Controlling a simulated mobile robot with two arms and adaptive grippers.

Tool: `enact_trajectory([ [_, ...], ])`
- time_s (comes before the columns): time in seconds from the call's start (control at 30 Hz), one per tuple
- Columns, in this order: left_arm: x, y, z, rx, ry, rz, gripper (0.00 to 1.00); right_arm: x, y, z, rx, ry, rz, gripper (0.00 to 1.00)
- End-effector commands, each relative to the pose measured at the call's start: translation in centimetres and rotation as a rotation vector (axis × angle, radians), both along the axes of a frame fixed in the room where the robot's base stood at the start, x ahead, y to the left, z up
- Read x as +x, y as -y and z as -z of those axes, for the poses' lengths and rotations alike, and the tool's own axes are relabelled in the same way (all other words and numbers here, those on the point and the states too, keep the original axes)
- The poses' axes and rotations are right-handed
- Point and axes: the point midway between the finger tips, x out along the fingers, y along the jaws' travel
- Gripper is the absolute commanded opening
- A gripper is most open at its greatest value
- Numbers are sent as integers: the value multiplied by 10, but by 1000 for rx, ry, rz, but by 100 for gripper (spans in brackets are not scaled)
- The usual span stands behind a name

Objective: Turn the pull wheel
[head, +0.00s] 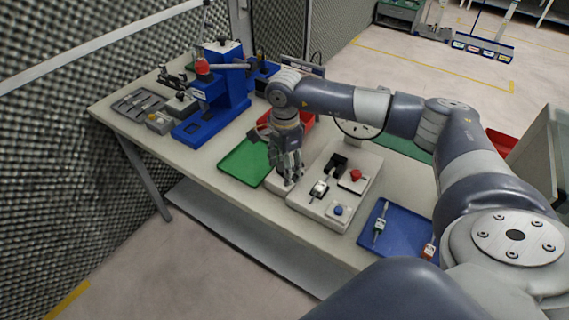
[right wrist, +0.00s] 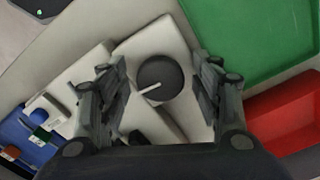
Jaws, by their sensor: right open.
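The pull wheel (right wrist: 157,73) shows in the right wrist view as a dark round disc with a pale line across it, on a light block (right wrist: 168,48). In that view, my right gripper (right wrist: 158,88) is open with one finger on each side of the wheel, and I see no clear contact. In the head view, my right gripper (head: 290,178) points down over the light block (head: 275,183) beside the grey fixture box. The wheel itself is hidden there behind the gripper. My left gripper is not in view.
On the table, a green tray (head: 243,163) lies left of the gripper. A grey fixture box (head: 310,212) with a red knob (head: 355,175) and a blue button (head: 338,210) stands right. A blue press (head: 215,112) stands farther left; a blue tray (head: 395,247) lies right.

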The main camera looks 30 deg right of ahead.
Motion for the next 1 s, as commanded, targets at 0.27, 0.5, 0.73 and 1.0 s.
enact_trajectory([
  [0.27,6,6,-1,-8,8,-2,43,0,0,3,0,1,-1,59],
  [0.5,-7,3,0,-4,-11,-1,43,0,0,3,1,0,-1,14],
  [0.73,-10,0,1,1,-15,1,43,0,-1,3,1,0,5,14],
  [1.0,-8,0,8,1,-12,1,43,0,-1,4,1,-1,93,14],
])
